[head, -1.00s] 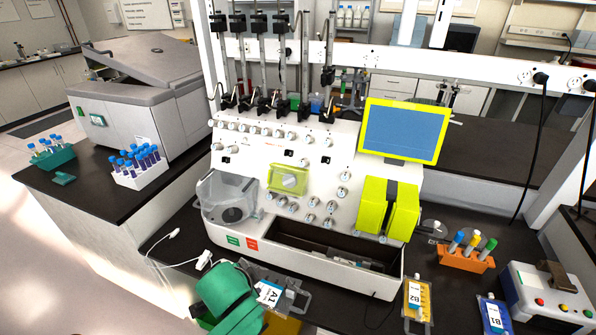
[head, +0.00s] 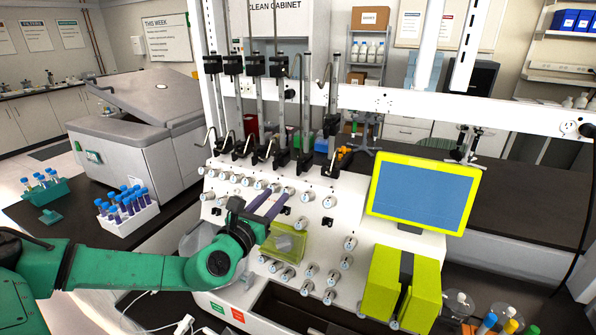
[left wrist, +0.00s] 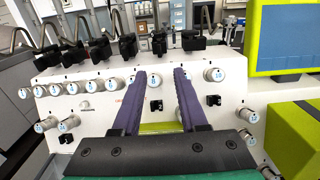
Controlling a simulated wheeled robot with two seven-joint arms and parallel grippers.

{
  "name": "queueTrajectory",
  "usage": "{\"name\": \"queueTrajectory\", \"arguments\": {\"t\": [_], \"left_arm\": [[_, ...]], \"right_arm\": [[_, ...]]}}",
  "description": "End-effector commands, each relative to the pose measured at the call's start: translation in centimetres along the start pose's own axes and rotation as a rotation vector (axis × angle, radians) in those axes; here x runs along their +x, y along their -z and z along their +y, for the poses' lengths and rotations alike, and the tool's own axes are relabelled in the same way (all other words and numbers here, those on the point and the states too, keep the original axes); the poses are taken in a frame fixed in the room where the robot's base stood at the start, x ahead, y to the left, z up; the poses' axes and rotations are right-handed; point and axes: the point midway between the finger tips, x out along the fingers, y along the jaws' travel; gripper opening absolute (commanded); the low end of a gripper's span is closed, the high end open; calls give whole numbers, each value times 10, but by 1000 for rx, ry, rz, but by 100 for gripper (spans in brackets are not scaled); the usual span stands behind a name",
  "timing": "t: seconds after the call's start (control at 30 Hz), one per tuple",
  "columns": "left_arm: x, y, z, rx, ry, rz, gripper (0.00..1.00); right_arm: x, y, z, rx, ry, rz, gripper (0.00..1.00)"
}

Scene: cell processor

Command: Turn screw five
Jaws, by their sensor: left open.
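The white cell processor panel (head: 320,215) carries several round metal screw knobs with blue number labels. A row of them runs along its top, also in the left wrist view (left wrist: 72,88). In the left wrist view the fingers (left wrist: 160,75) stand on either side of one knob (left wrist: 155,81), apart from each other; contact is unclear. My right gripper is not in view.
A yellow-framed screen (head: 422,192) stands at the panel's right, above a yellow-green block (head: 385,280). Black clamps on posts (head: 281,65) rise behind the panel. A yellow-green clear cover (head: 283,243) sits below my left gripper. A white tube rack (head: 128,219) stands at left.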

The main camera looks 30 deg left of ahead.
Motion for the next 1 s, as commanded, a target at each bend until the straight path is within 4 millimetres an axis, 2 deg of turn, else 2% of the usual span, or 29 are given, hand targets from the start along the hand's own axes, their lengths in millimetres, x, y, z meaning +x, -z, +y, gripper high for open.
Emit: {"name": "queueTrajectory", "arguments": {"t": [0.2,0.37,0.5,0.6,0.77,1.0], "left_arm": [[34,-5,2,-14,-7,-4,42],[64,-7,1,-14,-6,-5,42],[97,-6,1,-13,-5,-4,42],[116,-4,1,-10,-4,-3,42],[130,-1,0,-8,-1,0,42],[131,0,0,-8,-2,1,42]], "right_arm": [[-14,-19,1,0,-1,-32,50],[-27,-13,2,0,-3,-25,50],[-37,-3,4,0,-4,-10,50],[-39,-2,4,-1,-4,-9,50],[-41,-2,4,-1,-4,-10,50],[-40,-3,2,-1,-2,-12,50]]}}
